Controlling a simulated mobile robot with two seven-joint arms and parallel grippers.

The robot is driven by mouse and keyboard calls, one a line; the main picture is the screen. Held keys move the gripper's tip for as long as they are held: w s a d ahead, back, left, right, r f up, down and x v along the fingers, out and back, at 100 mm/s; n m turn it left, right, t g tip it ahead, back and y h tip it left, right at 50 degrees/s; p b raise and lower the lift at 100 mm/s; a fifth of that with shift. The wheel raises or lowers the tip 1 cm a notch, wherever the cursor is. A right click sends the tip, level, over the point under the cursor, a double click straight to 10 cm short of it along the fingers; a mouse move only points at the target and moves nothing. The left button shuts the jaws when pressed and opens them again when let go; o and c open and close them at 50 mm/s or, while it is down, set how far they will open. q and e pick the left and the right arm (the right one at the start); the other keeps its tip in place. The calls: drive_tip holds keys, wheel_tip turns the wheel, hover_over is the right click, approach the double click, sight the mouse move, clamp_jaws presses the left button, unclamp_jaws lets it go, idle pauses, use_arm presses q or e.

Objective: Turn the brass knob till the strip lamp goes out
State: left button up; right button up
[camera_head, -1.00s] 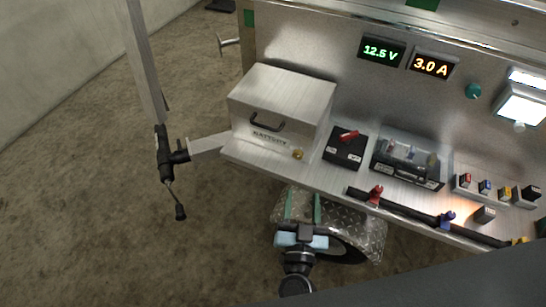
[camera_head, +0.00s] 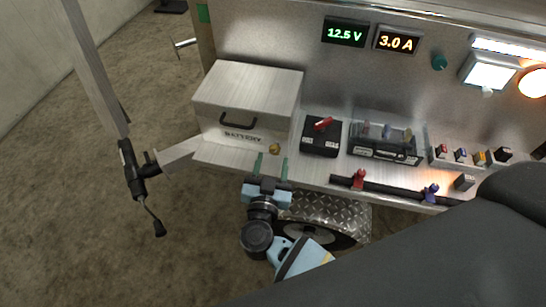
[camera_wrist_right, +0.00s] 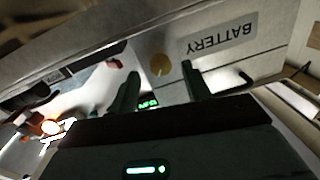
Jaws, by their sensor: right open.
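The brass knob (camera_head: 274,148) sits low on the front of the metal battery box (camera_head: 222,139), right of its handle. In the right wrist view the knob (camera_wrist_right: 159,64) is a round brass disc beside the BATTERY label. My right gripper (camera_head: 271,167) is open and empty, its green fingers pointing at the box just below the knob. In the wrist view the fingers stand either side of the knob, apart from it. The strip lamp (camera_head: 508,50) is a bright white bar at the upper right, lit. My left gripper is not in view.
On the shelf are a black switch with a red lever (camera_head: 321,136), a fuse box (camera_head: 385,145) and several coloured terminals. Displays (camera_head: 345,33) read 12.5 V and 3.0 A. A square lamp (camera_head: 490,72) and an orange lamp (camera_head: 535,82) are lit. A jack (camera_head: 132,170) stands left.

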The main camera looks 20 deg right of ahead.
drive_tip(key=shift+x, duration=1.05)
drive_tip(key=c, duration=1)
drive_tip(key=shift+m, duration=2.5)
